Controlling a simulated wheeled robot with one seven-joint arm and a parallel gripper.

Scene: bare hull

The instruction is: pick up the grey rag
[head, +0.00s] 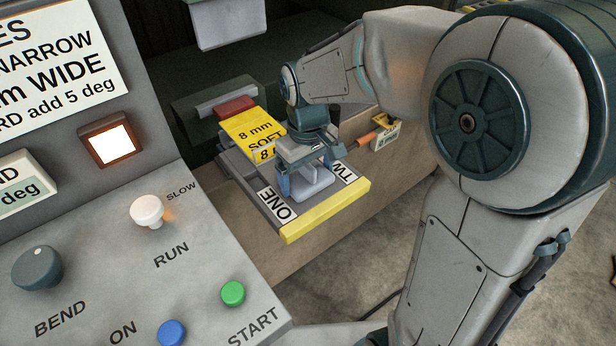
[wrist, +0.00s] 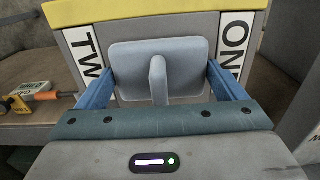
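I see nothing that is plainly a grey rag in either view. A pale grey plate with an upright fin (wrist: 158,80) lies on the machine's bed between the labels ONE and TWO; it also shows in the head view (head: 312,187). My gripper (head: 306,175) is over this piece, pointing down. In the wrist view my gripper's blue fingers (wrist: 160,70) are wide apart, one at each side of the plate, with the fin standing free between them. I cannot tell whether the fingertips touch the plate's edges.
A yellow bar (head: 325,210) edges the bed's front. A yellow block marked 8 mm SOFT (head: 252,132) stands behind my gripper. An orange-handled tool (head: 368,137) and a small labelled box (head: 386,132) sit to the right. A control panel (head: 110,270) fills the left foreground.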

